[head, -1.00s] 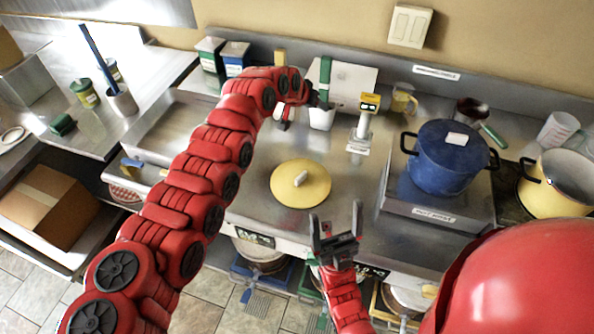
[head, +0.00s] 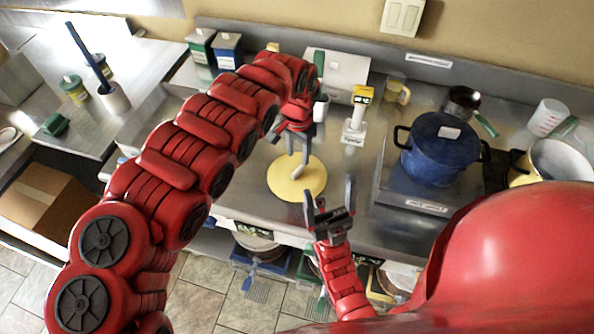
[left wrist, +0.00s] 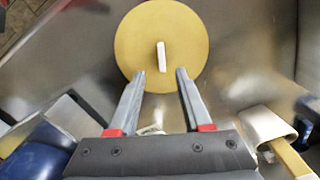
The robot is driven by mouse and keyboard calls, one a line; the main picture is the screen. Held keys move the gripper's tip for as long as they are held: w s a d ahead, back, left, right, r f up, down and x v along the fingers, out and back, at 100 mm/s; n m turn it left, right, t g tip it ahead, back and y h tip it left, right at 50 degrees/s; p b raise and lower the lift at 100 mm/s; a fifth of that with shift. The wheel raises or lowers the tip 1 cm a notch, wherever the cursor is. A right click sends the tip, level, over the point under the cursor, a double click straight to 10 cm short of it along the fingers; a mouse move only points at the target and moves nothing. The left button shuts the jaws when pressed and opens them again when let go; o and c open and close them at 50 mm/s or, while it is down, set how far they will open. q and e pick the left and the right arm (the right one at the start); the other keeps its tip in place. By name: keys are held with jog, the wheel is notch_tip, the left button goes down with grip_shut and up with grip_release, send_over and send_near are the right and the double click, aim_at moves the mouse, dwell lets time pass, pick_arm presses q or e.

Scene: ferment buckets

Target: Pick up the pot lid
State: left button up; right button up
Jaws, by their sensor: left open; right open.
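The pot lid (head: 285,187) is a flat yellow disc with a pale bar handle, lying on the steel counter in the head view. In the left wrist view the lid (left wrist: 190,35) is at the top, with its handle upright in the picture at its middle. My left gripper (head: 299,146) is open and hangs at the far edge of the lid. In the left wrist view its fingertips (left wrist: 160,73) overlap the lid's near part, one on each side of the handle's line and short of it. My right gripper (head: 330,196) is open and empty, just right of the lid near the counter's front edge.
A blue pot (head: 440,150) stands on a raised plate at the right. A yellow pot (head: 562,160) is farther right. A white and yellow device (head: 355,120) stands behind the lid. A white container (head: 320,108) is close behind my left gripper. Bare counter lies around the lid.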

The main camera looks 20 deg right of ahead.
aim_at(297, 170)
pick_arm(q)
notch_tip(297, 170, down, 2)
jog(key=shift+f, duration=0.2)
jog(key=shift+f+p, duration=0.35)
jog(key=shift+p, duration=0.25)
notch_tip(297, 170, down, 4)
jog(key=shift+r+p, duration=0.1)
jog(key=shift+p, duration=0.6)
jog(key=shift+w+a+f, duration=0.1)
jog(key=shift+w+f, duration=0.05)
jog(key=shift+f, duration=0.2)
grip_shut()
